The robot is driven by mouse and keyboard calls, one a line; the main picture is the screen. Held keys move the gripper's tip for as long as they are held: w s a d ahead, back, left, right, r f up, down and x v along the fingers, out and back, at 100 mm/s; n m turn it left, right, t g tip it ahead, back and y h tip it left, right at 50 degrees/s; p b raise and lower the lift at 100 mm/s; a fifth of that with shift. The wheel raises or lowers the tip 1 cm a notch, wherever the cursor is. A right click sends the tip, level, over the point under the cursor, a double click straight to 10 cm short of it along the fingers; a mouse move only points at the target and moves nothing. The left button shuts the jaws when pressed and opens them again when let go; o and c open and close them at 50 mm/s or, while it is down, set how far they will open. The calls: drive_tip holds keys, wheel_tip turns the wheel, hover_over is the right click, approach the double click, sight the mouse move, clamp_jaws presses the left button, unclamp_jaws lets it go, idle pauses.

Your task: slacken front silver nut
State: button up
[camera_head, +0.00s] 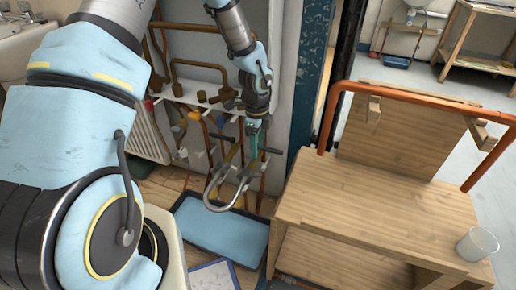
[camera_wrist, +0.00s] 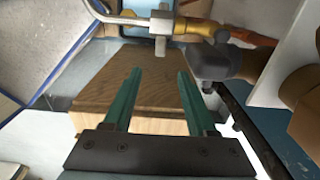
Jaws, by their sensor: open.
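My gripper (camera_wrist: 160,75) is open in the wrist view, with its two green fingers apart and nothing between them but a view of a brown wooden surface. A silver fitting (camera_wrist: 160,28) on a bent silver pipe (camera_wrist: 122,16) lies beyond the fingertips, beside a brass-coloured fitting (camera_wrist: 196,28). I cannot tell for certain which part is the front silver nut. In the head view my gripper (camera_head: 253,145) points down by the wall pipework, above a U-shaped silver pipe (camera_head: 222,207). The nut is too small or hidden there.
A blue-lined tray (camera_head: 215,225) lies on the floor below the pipes. A wooden bench (camera_head: 370,210) with an orange pipe (camera_head: 420,94) and a white cup (camera_head: 478,244) stands at right. Copper pipes (camera_head: 200,66) and a radiator (camera_head: 146,135) line the wall close to my arm.

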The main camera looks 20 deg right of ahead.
sight(259, 173)
drive_tip(key=s+d+f+t+y+b, duration=0.2)
drive_tip(key=s+d+t+y+b, duration=0.1)
drive_tip(key=shift+y, duration=0.3)
drive_tip(key=x, duration=0.3)
drive_tip(key=b+x, duration=0.1)
drive_tip(key=x, duration=0.6)
drive_tip(key=shift+w+d+f+b, duration=0.1)
drive_tip(key=shift+d+f+b, duration=0.1)
drive_tip(key=shift+f+b, duration=0.2)
drive_tip(key=shift+c, duration=0.2)
clamp_jaws()
drive_tip(key=shift+r, duration=0.1)
